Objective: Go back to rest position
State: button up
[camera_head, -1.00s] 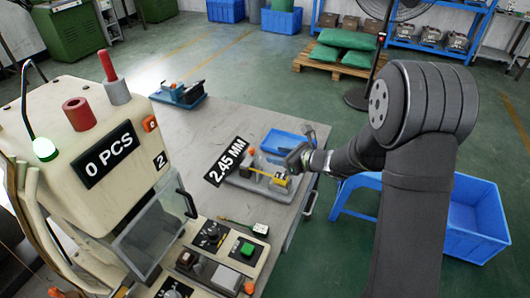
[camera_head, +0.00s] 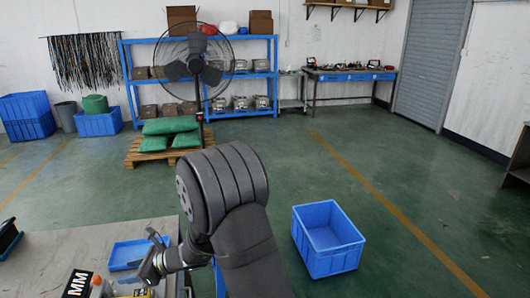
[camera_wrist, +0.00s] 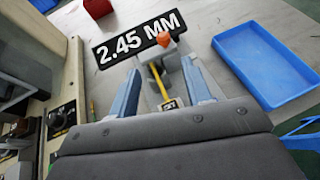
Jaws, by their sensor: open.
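My gripper (camera_head: 152,258) is over the right side of the grey worktable (camera_head: 60,245), at the lower left of the head view. In the wrist view its two fingers (camera_wrist: 160,72) are spread apart with nothing held between them. Below and between them is the measuring fixture with an orange knob (camera_wrist: 163,39) and a yellow part (camera_wrist: 158,84). A black "2.45 MM" label (camera_wrist: 138,38) shows beside it. The head view shows only the label's "MM" end (camera_head: 78,284).
A shallow blue tray (camera_wrist: 268,62) lies on the table right of the fixture. A blue crate (camera_head: 327,238) stands on the floor to the right. A fan (camera_head: 197,65), green sacks (camera_head: 170,125) on a pallet and blue shelves (camera_head: 243,72) are behind. The floor on the right is mostly clear.

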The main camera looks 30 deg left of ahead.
aim_at(97, 278)
jog(key=x, duration=1.4)
jog(key=shift+a, duration=0.2)
